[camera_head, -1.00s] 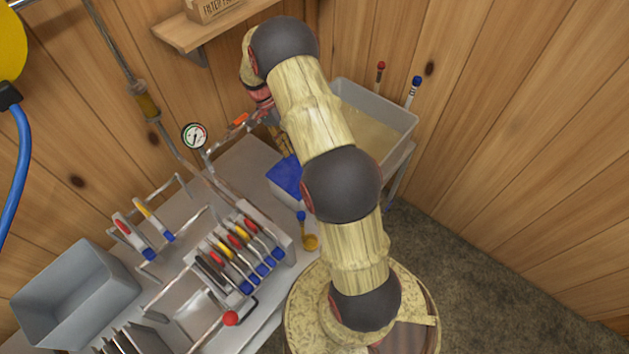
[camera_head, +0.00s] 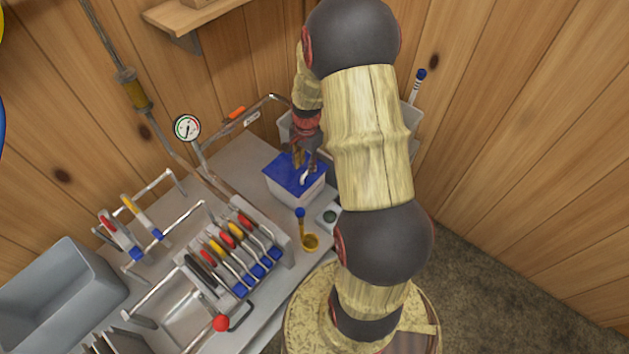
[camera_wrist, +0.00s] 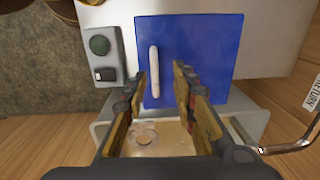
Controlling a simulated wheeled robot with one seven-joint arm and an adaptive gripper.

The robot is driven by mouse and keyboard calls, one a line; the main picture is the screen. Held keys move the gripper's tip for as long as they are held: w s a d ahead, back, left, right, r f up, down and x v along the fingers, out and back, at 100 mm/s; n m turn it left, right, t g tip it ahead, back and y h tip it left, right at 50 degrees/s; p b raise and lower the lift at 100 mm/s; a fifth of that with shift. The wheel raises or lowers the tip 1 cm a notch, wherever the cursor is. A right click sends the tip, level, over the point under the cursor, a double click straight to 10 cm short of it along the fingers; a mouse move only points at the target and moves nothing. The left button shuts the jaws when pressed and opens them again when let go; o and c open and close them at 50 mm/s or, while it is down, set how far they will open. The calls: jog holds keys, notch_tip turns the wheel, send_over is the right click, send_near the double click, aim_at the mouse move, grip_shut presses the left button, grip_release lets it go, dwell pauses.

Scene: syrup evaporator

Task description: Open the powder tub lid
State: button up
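The powder tub (camera_head: 292,192) is a pale box with a blue lid (camera_head: 280,172) lying on top of it, right of the middle of the bench. A white bar handle (camera_head: 307,176) stands on the lid. In the wrist view the lid (camera_wrist: 205,50) lies ahead, with the handle (camera_wrist: 154,72) in line with the gap between my fingers. My gripper (camera_head: 303,160) is over the lid, close to the handle. In the wrist view my gripper (camera_wrist: 160,85) is open, with nothing held. I cannot tell whether the fingertips touch the lid or handle.
A basin of pale liquid (camera_wrist: 160,140) lies below my fingers in the wrist view. A yellow ladle (camera_head: 310,241), a rack of coloured handles (camera_head: 230,250) and a gauge (camera_head: 187,127) stand nearby.

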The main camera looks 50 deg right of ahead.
jog(key=shift+s+d+f+t+b, duration=0.1)
jog(key=shift+s+f+t+b, duration=0.25)
jog(key=shift+b, duration=0.5)
jog(key=shift+a+f+t+b, duration=0.1)
jog(key=shift+f+t+b, duration=0.15)
jog(key=shift+f+b, duration=0.5)
jog(key=shift+s+d+f+t+b, duration=0.1)
jog(key=shift+s+f+t+b, duration=0.15)
jog(key=shift+b, duration=0.75)
jog(key=p+v, duration=0.3)
jog(key=v, duration=0.6)
jog(key=s+a+r+n+g+b, duration=0.1)
jog(key=s+a+r+n, duration=0.2)
jog(key=s+a+n, duration=0.3)
jog(key=shift+s+n, duration=0.4)
jog(key=shift+r+g, duration=0.15)
jog(key=shift+g, duration=0.1)
jog(key=m+t, duration=0.1)
jog(key=m, duration=0.6)
send_over(308, 179)
jog(key=shift+d+f+b, duration=0.15)
jog(key=shift+f+b, duration=0.3)
jog(key=shift+f, duration=5.35)
